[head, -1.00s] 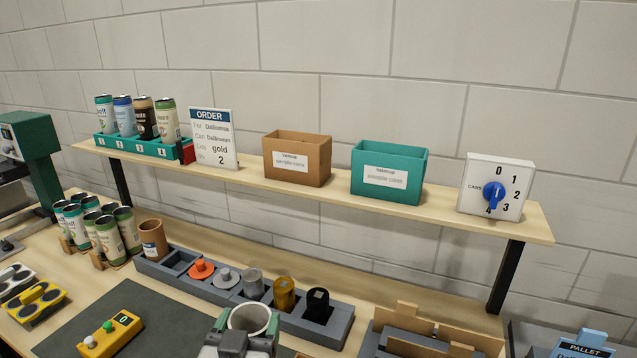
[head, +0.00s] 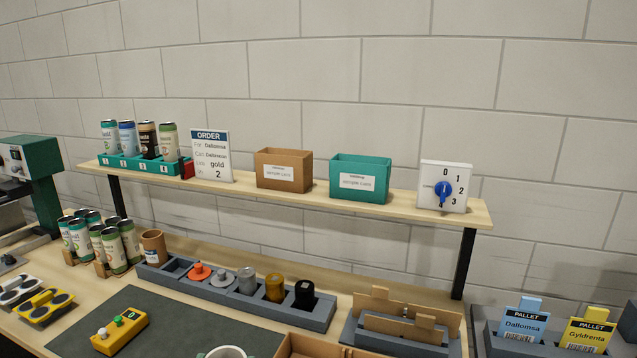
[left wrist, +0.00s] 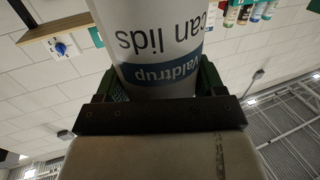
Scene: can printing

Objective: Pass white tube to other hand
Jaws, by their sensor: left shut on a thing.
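The white tube (left wrist: 160,40) fills the upper middle of the left wrist view, with "can lids" and "Valdtrup" printed on it upside down in the picture. My left gripper (left wrist: 158,85) is shut on it, with a dark green finger on each side. In the head view only the tube's round open rim (head: 226,352) shows, at the bottom edge above the dark mat. The rest of the tube and my left gripper are cut off there. My right gripper is not in view.
A grey row of holders (head: 215,289) stands behind the tube. A brown cardboard box (head: 292,346) is just right of the tube. A yellow button box (head: 120,331) lies on the mat (head: 165,325). A wooden shelf (head: 385,204) spans the back.

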